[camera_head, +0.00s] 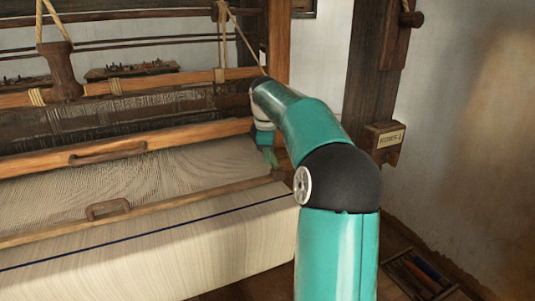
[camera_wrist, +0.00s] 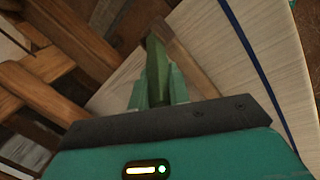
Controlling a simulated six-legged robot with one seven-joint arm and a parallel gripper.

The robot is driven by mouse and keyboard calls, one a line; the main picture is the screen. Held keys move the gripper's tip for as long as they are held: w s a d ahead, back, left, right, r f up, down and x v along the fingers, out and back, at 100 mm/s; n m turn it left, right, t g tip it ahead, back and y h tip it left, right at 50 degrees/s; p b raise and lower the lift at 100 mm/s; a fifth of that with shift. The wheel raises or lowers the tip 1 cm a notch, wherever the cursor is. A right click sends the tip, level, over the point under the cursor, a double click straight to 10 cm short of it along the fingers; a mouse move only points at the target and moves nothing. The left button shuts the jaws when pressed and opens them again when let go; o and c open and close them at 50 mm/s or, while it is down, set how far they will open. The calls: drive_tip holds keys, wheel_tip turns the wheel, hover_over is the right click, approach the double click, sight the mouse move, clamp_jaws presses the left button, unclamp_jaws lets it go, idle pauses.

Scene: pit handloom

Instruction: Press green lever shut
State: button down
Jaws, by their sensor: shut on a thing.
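The green lever (camera_wrist: 157,62) shows in the wrist view, standing up from between my fingers toward the end of a wooden bar. My gripper (camera_wrist: 158,88) has one teal finger on each side of the lever and is shut on it. In the head view my gripper (camera_head: 268,150) is at the right end of the loom, just above the edge of the pale cloth. My arm comes in from the right and hides part of that loom end. The lower part of the lever is hidden between the fingers.
The loom's pale cloth (camera_head: 215,235) with a dark blue stripe fills the lower left. A wooden beater bar (camera_head: 130,150) with a handle crosses it. A tool tray (camera_head: 420,275) lies on the floor.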

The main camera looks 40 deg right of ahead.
sight(258, 178)
drive_tip(key=shift+a, duration=0.1)
drive_tip(key=shift+w+a+f+h, duration=0.25)
drive_tip(key=shift+a+h, duration=0.3)
drive_tip(key=shift+h, duration=0.45)
drive_tip(key=shift+w+a+f+n+g+h, duration=0.15)
drive_tip(key=shift+a+f+n+g+h, duration=0.25)
drive_tip(key=shift+h, duration=0.8)
drive_tip(key=shift+w+a+f+g+h, duration=0.1)
drive_tip(key=shift+a+f+g+h, duration=0.1)
drive_tip(key=shift+f+h, duration=0.3)
drive_tip(key=shift+a+f+g+h, duration=0.2)
drive_tip(key=shift+f+h, duration=0.05)
drive_tip(key=shift+h, duration=0.45)
drive_tip(key=shift+a+f+g+h, duration=0.15)
drive_tip(key=shift+f+h, duration=0.25)
drive_tip(key=shift+h, duration=0.35)
drive_tip(key=shift+f+g+h, duration=0.15)
drive_tip(key=shift+f+h, duration=0.2)
drive_tip(key=shift+h, duration=0.4)
drive_tip(key=c, duration=1.3)
unclamp_jaws()
